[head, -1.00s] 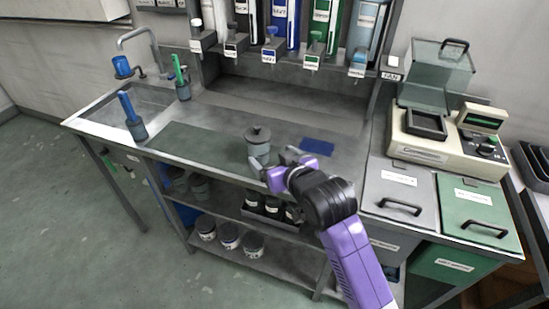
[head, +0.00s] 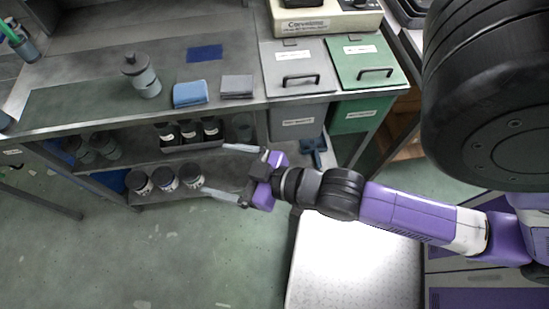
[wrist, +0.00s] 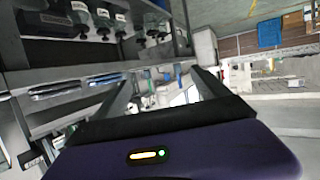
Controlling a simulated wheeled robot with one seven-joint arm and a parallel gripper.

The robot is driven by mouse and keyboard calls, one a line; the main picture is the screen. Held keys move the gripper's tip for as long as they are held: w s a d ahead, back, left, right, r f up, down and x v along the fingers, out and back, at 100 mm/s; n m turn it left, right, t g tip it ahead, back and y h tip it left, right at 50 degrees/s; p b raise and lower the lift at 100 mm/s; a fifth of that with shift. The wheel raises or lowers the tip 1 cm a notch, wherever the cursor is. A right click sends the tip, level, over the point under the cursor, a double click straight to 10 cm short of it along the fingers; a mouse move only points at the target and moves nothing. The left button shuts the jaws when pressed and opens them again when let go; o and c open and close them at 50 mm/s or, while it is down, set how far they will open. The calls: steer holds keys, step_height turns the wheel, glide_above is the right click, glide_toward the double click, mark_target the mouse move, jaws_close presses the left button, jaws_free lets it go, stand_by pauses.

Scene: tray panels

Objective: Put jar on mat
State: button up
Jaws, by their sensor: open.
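A grey jar (head: 146,82) with a dark knobbed lid stands upright on the steel bench, at the right end of a long dark green mat (head: 75,95). I cannot tell whether its base is fully on that mat. A small flat blue mat (head: 205,53) lies further back to the right, apart from the jar. My gripper (head: 215,169) is open and empty, in front of the bench and below its top, to the right of the jar. In the wrist view its two fingers (wrist: 160,95) are spread with nothing held between them; the jar is not identifiable there.
A folded blue cloth (head: 190,94) and a grey cloth (head: 237,86) lie at the bench's front edge. Lidded grey (head: 298,68) and green (head: 364,62) bins stand to the right. Shelves below hold several dark jars (head: 188,132). Open floor lies in front.

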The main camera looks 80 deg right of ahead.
steer(key=s+a+r+y, duration=0.1)
steer(key=s+a+r, duration=0.1)
steer(key=s, duration=0.4)
steer(key=s+a+r+n+y, duration=0.1)
steer(key=s+a+r, duration=0.1)
steer(key=s, duration=0.3)
steer(key=shift+s+a+r+t, duration=0.15)
steer(key=shift+s+a+t, duration=0.1)
steer(key=shift+s+t, duration=0.1)
stand_by(0.5)
